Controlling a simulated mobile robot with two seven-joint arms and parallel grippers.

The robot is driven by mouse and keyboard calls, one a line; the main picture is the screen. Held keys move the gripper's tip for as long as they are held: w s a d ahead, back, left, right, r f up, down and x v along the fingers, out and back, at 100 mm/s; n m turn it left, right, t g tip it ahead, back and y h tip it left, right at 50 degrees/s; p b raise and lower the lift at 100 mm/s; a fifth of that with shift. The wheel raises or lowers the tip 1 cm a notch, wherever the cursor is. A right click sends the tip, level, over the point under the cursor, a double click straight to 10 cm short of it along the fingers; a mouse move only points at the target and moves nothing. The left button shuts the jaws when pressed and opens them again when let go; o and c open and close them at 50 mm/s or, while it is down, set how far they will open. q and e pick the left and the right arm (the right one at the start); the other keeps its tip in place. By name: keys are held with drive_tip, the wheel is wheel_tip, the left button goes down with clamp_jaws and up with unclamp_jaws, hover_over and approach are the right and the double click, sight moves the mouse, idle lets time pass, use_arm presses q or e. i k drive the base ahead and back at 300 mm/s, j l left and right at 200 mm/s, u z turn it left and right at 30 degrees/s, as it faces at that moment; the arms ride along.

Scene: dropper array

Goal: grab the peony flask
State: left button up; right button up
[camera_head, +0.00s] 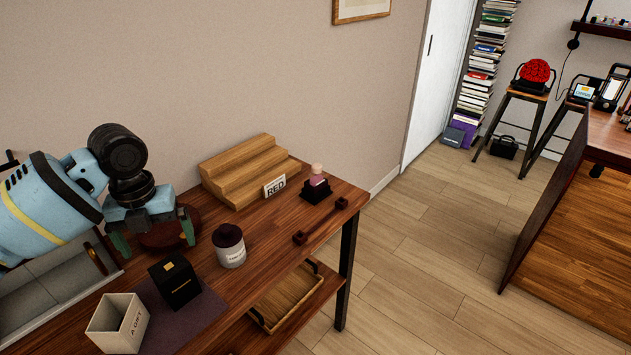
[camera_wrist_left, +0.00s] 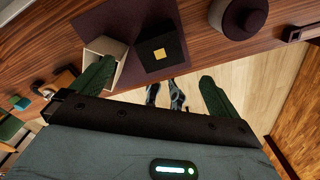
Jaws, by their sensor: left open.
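A small pink flask (camera_head: 317,172) with a pale rounded top sits upright in a dark square stand (camera_head: 315,190) near the right end of the wooden table; I take it for the peony flask. My left gripper (camera_head: 153,238) is open and empty above the left part of the table, well to the left of the flask. In the left wrist view my left gripper (camera_wrist_left: 158,88) shows two green fingers spread apart with nothing held between them. The flask is not visible in that view. My right gripper is not in view.
A stepped wooden rack (camera_head: 245,172) stands behind a "RED" sign (camera_head: 275,187). A dark handled piece (camera_head: 320,221) lies near the table's front edge.

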sight(317, 176)
drive_tip(key=i+l, duration=1.3)
drive_tip(key=i, duration=0.1)
